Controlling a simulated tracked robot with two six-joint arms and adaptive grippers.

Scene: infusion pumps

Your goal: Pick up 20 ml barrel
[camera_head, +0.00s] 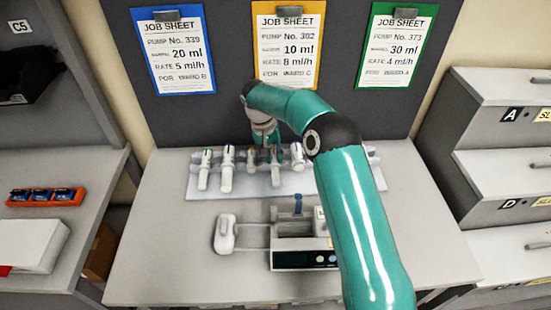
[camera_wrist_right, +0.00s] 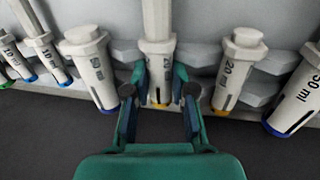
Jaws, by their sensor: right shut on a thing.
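Several white syringe barrels stand in a pale rack (camera_head: 330,182) at the back of the bench. In the right wrist view, my right gripper (camera_wrist_right: 160,88) is shut around the middle barrel (camera_wrist_right: 158,58), which has a yellow lower end; its label cannot be read. It still appears to be among the rack's slots. A barrel marked 20 ml (camera_wrist_right: 235,70), also with a yellow end, stands just to its right. In the head view, my right gripper (camera_head: 264,143) reaches down over the rack, and its fingertips are hard to make out. My left gripper is not in view.
Barrels with blue ends flank these two, one on the left (camera_wrist_right: 92,65) and one on the right (camera_wrist_right: 295,95). A pump (camera_head: 290,258) lies in front of the rack, partly behind my right arm. Job sheets hang behind; the blue one (camera_head: 180,60) reads 20 ml.

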